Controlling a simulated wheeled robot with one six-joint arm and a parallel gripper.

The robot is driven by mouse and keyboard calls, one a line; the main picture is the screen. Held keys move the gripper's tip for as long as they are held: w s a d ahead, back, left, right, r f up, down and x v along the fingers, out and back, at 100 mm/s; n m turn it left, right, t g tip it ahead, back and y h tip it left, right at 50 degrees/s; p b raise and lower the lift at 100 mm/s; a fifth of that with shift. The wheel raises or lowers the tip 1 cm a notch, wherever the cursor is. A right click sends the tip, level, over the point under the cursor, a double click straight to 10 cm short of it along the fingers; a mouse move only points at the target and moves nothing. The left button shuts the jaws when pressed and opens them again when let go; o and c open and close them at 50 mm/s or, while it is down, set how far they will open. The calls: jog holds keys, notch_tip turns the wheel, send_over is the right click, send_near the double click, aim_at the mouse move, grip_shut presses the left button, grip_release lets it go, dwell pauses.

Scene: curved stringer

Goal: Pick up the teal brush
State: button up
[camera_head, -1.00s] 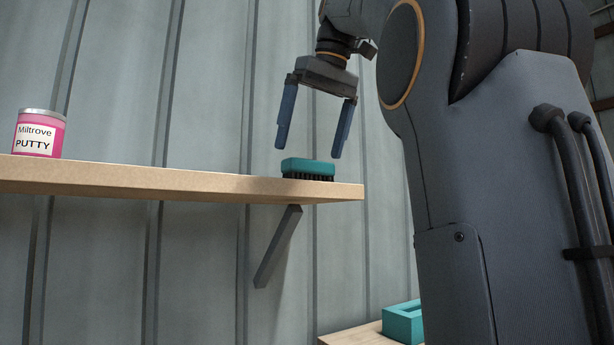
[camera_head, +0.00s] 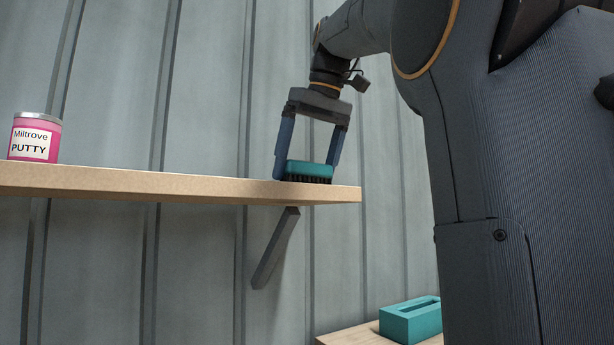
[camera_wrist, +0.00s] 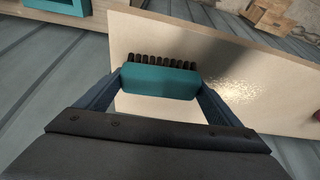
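The teal brush (camera_head: 310,169), a teal block with dark bristles pointing down, sits on the wooden shelf (camera_head: 180,186) near its right end. My gripper (camera_head: 307,171) is lowered over it, with one blue finger on either side. The fingers look open and very close to the brush; whether they touch it is unclear. In the wrist view the brush (camera_wrist: 160,82) lies between the fingertips (camera_wrist: 161,86), its bristles toward the top. The left finger partly covers the brush's left end in the head view.
A pink putty tin (camera_head: 35,137) stands far left on the shelf. A teal slotted box (camera_head: 411,321) sits on a lower wooden surface (camera_head: 350,339) at right. The corrugated wall is behind the shelf, and a bracket (camera_head: 275,248) is below. The shelf between tin and brush is clear.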

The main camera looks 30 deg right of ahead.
jog(key=shift+c, duration=1.2)
jog(key=shift+s+r+b, duration=0.15)
jog(key=shift+r+b, duration=0.25)
jog(key=shift+b, duration=0.1)
notch_tip(320, 180, up, 6)
jog(key=shift+f+p, duration=0.1)
jog(key=shift+p, duration=0.3)
jog(key=shift+s+r, duration=0.25)
jog(key=shift+r, duration=0.05)
jog(key=s, duration=1.9)
jog(key=shift+d, duration=0.35)
jog(key=shift+s+f, duration=0.1)
